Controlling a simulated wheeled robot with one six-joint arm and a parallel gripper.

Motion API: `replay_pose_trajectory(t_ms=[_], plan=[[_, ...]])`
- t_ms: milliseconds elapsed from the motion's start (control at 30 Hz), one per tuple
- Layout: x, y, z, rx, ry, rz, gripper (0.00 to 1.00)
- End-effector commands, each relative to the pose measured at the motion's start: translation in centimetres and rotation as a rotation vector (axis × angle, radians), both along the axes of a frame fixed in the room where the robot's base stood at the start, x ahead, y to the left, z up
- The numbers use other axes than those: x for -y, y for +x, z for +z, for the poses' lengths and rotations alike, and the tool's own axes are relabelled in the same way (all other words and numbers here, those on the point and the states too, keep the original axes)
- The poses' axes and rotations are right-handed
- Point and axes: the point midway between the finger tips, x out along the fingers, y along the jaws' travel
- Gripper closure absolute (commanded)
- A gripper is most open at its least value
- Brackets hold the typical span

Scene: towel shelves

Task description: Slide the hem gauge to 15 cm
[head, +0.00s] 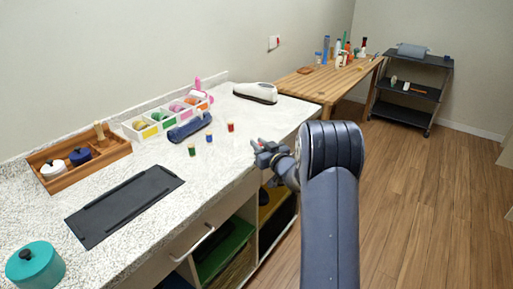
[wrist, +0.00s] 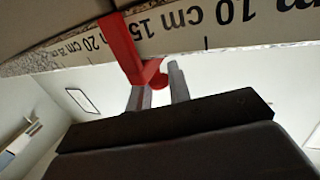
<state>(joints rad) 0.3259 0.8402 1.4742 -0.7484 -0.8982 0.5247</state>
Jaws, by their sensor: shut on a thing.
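The hem gauge is a pale strip (wrist: 185,42) with dark numbers, running across the top of the wrist view along a speckled edge. Its labels 10, 15 and 20 cm show, with 20 toward the left. The red slider (wrist: 122,48) crosses the strip between the 15 and 20 labels, close beside the 15. It hides part of the scale, so its exact reading cannot be told. My gripper (wrist: 160,85) is shut on the slider's red tab (wrist: 155,72). In the head view my gripper (head: 264,150) is at the counter's front edge; the gauge cannot be made out there.
Open shelves (head: 225,250) lie below. Wood floor (head: 420,200) is clear at right.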

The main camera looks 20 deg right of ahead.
Motion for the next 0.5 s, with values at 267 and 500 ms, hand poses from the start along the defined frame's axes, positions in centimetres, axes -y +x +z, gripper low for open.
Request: replay_pose_trajectory(t_ms=[267, 500], plan=[[-0.06, -0.01, 0.05, 0.0, -0.001, 0.001, 0.71], [-0.06, -0.02, 0.02, 0.0, 0.0, 0.0, 0.64]])
